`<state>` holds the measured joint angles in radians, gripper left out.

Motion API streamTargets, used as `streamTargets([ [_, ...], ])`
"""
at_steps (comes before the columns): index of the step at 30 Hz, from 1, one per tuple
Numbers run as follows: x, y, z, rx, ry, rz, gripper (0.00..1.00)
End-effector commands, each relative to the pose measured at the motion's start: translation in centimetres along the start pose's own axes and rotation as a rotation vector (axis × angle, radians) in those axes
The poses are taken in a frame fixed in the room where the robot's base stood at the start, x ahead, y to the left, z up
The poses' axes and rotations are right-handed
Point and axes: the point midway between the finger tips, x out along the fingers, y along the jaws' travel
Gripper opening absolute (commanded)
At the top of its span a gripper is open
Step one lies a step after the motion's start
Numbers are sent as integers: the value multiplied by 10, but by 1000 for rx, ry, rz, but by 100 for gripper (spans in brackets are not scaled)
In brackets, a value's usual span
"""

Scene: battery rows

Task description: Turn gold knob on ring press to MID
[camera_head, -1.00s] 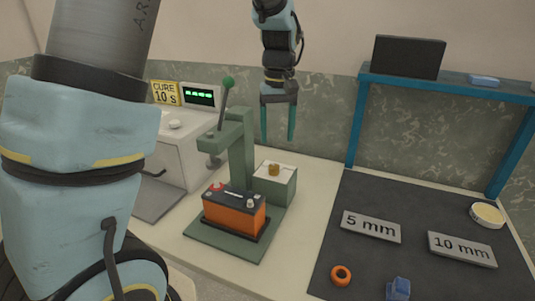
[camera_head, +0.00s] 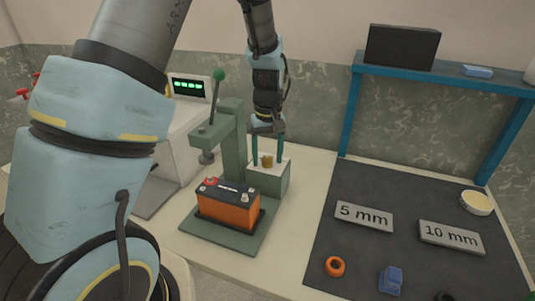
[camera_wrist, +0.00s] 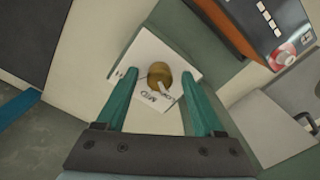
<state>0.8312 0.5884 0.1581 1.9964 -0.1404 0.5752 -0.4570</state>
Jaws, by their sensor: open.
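In the wrist view the gold knob (camera_wrist: 160,75) lies between the tips of my open fingers, with clear gaps on both sides. A "MID" label shows on the white box top (camera_wrist: 148,50), just below the knob, and a pale pointer mark sits at the knob's lower edge. My gripper (camera_head: 268,164) points down with its teal fingers either side of the knob. An orange battery (camera_head: 230,208) stands on the press base.
The press's lever with a green ball (camera_head: 218,75) rises left of my gripper. A white machine with a green display (camera_head: 190,86) stands behind left. A dark mat (camera_head: 400,225) at right holds "5 mm" and "10 mm" plates, an orange ring (camera_head: 335,266) and a blue piece (camera_head: 390,280).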

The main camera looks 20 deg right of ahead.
Motion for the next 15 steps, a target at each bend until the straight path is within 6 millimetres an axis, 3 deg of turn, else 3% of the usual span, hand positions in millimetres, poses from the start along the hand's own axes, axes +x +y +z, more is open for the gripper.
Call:
streamTargets([
  [8,1,0,0,0,0,0,68],
  [15,1,0,0,0,0,1,41],
])
